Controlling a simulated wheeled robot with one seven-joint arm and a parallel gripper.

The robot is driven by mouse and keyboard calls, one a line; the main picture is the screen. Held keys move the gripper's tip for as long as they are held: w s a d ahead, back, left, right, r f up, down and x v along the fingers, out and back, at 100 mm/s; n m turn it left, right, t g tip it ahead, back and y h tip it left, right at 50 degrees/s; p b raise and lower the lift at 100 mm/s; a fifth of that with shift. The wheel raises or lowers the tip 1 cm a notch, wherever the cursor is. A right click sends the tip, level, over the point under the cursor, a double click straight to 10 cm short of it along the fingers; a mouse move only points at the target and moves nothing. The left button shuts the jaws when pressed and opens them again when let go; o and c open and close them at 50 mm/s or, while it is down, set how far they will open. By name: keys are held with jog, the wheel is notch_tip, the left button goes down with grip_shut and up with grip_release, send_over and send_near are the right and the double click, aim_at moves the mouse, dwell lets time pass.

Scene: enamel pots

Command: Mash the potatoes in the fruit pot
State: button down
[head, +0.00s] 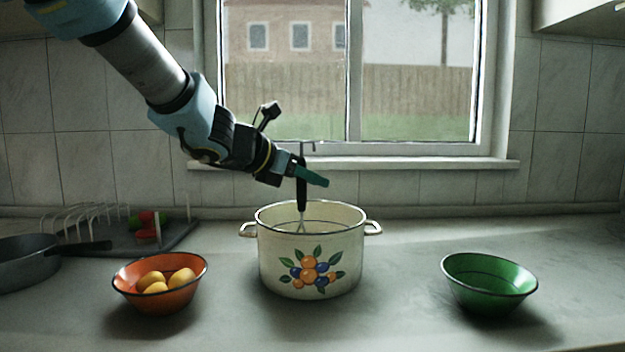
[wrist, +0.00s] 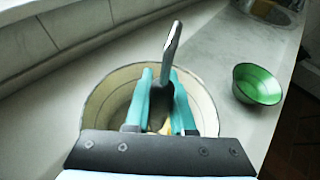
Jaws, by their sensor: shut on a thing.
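The fruit pot (head: 310,262) is a cream enamel pot with painted fruit, standing in the middle of the counter. My gripper (head: 310,176) is above the pot and shut on the masher (head: 302,193), which has a dark handle. The masher is upright, its thin shaft reaching down past the pot's rim; its head is hidden inside. In the wrist view, the masher (wrist: 172,48) stands between my teal fingers, over the pot (wrist: 95,105). Something yellowish, perhaps potatoes (wrist: 165,128), shows a little inside the pot; most of the inside is hidden.
An orange bowl (head: 135,289) with several yellow potatoes (head: 153,286) stands left of the pot. An empty green bowl (head: 488,288) stands right. A grey pan (head: 28,268) and a rack (head: 105,225) with red and green items are at the left. Counter between pot and green bowl is clear.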

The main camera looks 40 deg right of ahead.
jog(key=shift+f+b, duration=0.55)
jog(key=shift+b, duration=0.1)
jog(key=shift+r, duration=0.15)
jog(key=shift+r+p, duration=2.35)
jog(key=shift+r, duration=0.35)
jog(key=shift+d, duration=0.1)
jog(key=shift+s+d+b, duration=0.5)
jog(key=shift+s+d, duration=0.6)
jog(key=shift+d, duration=0.2)
jog(key=shift+f, duration=0.15)
jog(key=shift+f+b, duration=2.2)
jog(key=shift+b, duration=0.2)
jog(key=shift+f+b, duration=0.5)
jog(key=shift+b, duration=0.05)
jog(key=shift+r, duration=0.15)
